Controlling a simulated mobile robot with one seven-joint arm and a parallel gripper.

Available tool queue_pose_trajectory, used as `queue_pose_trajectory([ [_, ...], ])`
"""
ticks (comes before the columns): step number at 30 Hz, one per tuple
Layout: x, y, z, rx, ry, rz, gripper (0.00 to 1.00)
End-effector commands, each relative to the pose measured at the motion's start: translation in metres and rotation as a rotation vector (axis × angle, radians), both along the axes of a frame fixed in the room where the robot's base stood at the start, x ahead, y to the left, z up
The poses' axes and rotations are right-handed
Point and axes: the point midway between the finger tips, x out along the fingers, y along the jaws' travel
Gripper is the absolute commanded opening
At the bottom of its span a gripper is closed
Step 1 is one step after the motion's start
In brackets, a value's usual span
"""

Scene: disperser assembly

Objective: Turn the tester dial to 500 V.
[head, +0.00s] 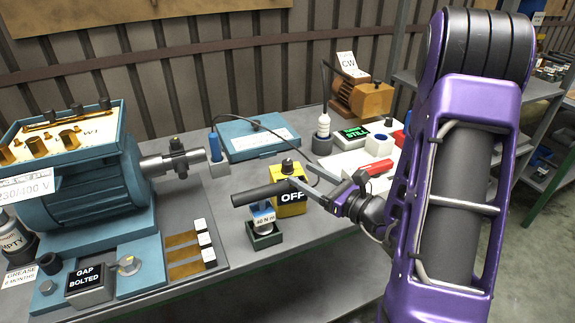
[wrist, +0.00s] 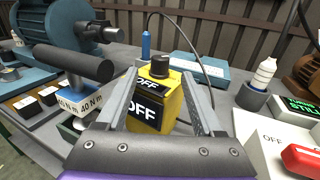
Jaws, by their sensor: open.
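The tester is a yellow box (head: 296,210) on the bench, with a black label reading OFF on its front. A dark dial (head: 287,163) sits on its top. In the wrist view the tester (wrist: 148,112) and its dial (wrist: 160,66) stand upright near the middle. My gripper (head: 301,176) is open and empty, coming from the right. In the wrist view my gripper's fingers (wrist: 164,82) lie to the left and right of the tester in the picture. I cannot tell whether they touch it. The dial's scale is too small to read.
A dark-handled tool marked 40 N m (head: 262,216) stands in a green holder close left of the tester. A blue case (head: 245,139) lies behind, with a black cable arching over it. A white panel with a red handle (head: 376,168) is at right. A blue motor (head: 85,190) fills the left.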

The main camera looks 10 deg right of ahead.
Motion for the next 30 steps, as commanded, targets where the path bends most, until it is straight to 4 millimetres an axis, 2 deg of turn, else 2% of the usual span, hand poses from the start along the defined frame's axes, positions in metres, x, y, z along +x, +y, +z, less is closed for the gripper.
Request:
queue_pose_trajectory([
  [3, 0.021, 0.015, 0.000, -0.001, -0.002, 0.005, 0.69],
  [9, 0.044, 0.030, 0.000, 0.000, 0.000, 0.003, 0.69],
  [14, 0.052, 0.035, 0.000, 0.000, 0.000, 0.001, 0.69],
  [22, 0.053, 0.036, 0.000, 0.001, 0.001, 0.000, 0.69],
  [23, 0.053, 0.036, 0.000, 0.001, 0.001, 0.000, 0.65],
  [30, 0.053, 0.035, 0.000, 0.000, 0.000, 0.000, 0.22],
])
